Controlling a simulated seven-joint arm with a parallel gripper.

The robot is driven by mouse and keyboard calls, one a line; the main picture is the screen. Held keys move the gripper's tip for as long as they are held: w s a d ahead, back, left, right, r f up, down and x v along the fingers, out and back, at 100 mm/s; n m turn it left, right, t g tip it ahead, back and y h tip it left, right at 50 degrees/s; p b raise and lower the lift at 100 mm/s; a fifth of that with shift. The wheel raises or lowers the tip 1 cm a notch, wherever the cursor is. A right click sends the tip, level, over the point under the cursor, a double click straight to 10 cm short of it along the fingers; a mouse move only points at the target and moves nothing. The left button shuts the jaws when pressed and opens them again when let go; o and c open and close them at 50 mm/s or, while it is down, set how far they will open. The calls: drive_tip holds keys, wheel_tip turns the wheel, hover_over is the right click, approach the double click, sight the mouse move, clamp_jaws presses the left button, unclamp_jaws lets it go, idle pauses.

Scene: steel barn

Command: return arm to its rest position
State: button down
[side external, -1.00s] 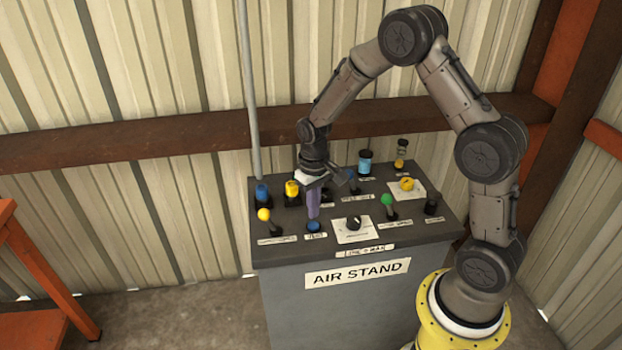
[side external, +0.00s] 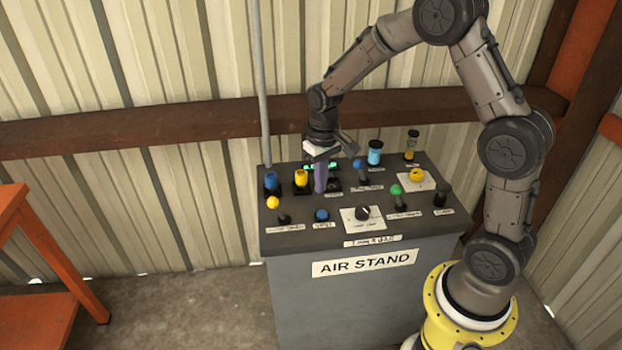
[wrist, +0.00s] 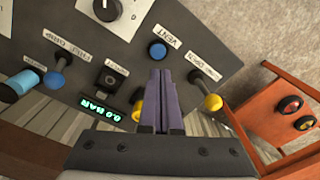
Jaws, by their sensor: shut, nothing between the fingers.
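My gripper (side external: 320,190) points down over the grey air stand (side external: 345,310), its purple fingers together and empty. In the side view it is above and behind the blue vent button (side external: 321,215), in front of the green-lit display (side external: 320,166). In the wrist view the fingers (wrist: 169,75) are pressed together, with the vent button (wrist: 157,50) just beyond their tips. The display (wrist: 100,107) reads 0.0 BAR. My arm arches up from its yellow base at the right. The fingers appear clear of the controls, though the exact gap is hard to tell.
Close around the gripper are a yellow-ball lever (side external: 273,203), a yellow fixture (side external: 301,178), a blue-ball lever (side external: 358,164) and a black dial (side external: 363,213). A green-ball lever (side external: 395,190) stands farther right. An orange table (side external: 30,270) is at left. Open air lies above the panel.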

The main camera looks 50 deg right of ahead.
drive_tip(key=s+a+r+n+t, duration=0.1)
drive_tip(key=s+a+r+t, duration=0.15)
drive_tip(key=r, duration=0.55)
drive_tip(key=s+a+r+t, duration=0.2)
drive_tip(key=s+r, duration=0.1)
drive_tip(key=r, duration=0.6)
drive_tip(key=s+a+n, duration=0.1)
drive_tip(key=s+a, duration=0.1)
drive_tip(key=s, duration=1.5)
drive_tip(key=shift+s+n+t, duration=0.2)
drive_tip(key=shift+n+t, duration=0.2)
drive_tip(key=shift+t, duration=0.05)
